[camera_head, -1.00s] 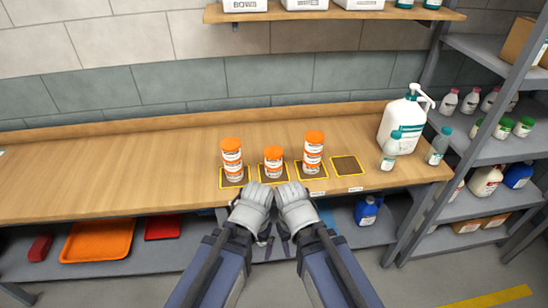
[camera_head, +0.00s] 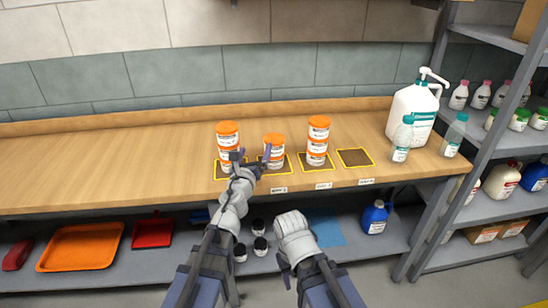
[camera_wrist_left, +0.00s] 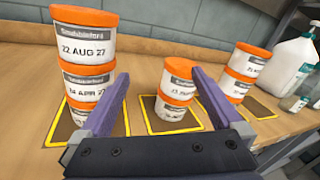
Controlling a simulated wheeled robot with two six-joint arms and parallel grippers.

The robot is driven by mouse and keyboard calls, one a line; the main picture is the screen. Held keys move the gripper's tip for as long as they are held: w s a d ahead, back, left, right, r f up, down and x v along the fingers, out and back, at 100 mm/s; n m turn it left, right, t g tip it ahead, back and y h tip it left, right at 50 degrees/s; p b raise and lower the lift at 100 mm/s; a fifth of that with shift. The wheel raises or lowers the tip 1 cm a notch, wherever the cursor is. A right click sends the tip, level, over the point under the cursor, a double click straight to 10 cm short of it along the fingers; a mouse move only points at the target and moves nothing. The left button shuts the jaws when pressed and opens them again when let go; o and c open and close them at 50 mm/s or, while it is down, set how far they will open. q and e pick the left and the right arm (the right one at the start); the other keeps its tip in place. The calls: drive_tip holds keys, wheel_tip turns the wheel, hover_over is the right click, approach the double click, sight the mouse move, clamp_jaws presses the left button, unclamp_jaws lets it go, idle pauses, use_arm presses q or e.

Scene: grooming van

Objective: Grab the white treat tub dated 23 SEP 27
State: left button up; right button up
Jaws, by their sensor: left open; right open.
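White tubs with orange lids stand in three stacks on the wooden bench. In the left wrist view the left stack's top tub (camera_wrist_left: 84,42) reads 22 AUG 27, and the tub under it (camera_wrist_left: 88,86) reads 14 APR 27. The middle stack is lower; its upper tub (camera_wrist_left: 177,83) and lower tub (camera_wrist_left: 174,112) have dates I cannot read fully. The right stack (camera_head: 317,142) is tall, its dates too small to read. My left gripper (camera_head: 252,160) is open and empty, its fingers in front of the left and middle stacks. My right gripper (camera_head: 284,266) is open, low before the bench.
Yellow-bordered dark mats lie under the stacks; the rightmost mat (camera_head: 355,157) is empty. A white pump jug (camera_head: 411,115) and two small bottles stand at the bench's right. A metal shelf (camera_head: 500,145) is beyond. The bench's left is clear.

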sight(274, 141)
use_arm(q)
drive_tip(key=d+f+m+h, duration=0.1)
drive_tip(key=m, duration=0.1)
drive_tip(key=d+f+m+h+b, duration=0.1)
drive_tip(key=m, duration=0.1)
drive_tip(key=shift+w+d+g, duration=0.2)
drive_tip(key=shift+w+g, duration=0.1)
drive_tip(key=shift+w, duration=0.1)
drive_tip(key=shift+d+m+h, duration=0.35)
drive_tip(key=shift+m+h, duration=0.15)
drive_tip(key=shift+m, duration=0.3)
drive_tip(key=shift+r+p+x, duration=0.15)
drive_tip(key=shift+x, duration=1.8)
drive_tip(key=shift+r+p+x, duration=0.1)
drive_tip(key=shift+p+x, duration=0.05)
drive_tip(key=shift+x, duration=1.85)
drive_tip(key=shift+s+d, duration=0.1)
drive_tip(key=shift+s, duration=0.05)
drive_tip(key=c, duration=1.2)
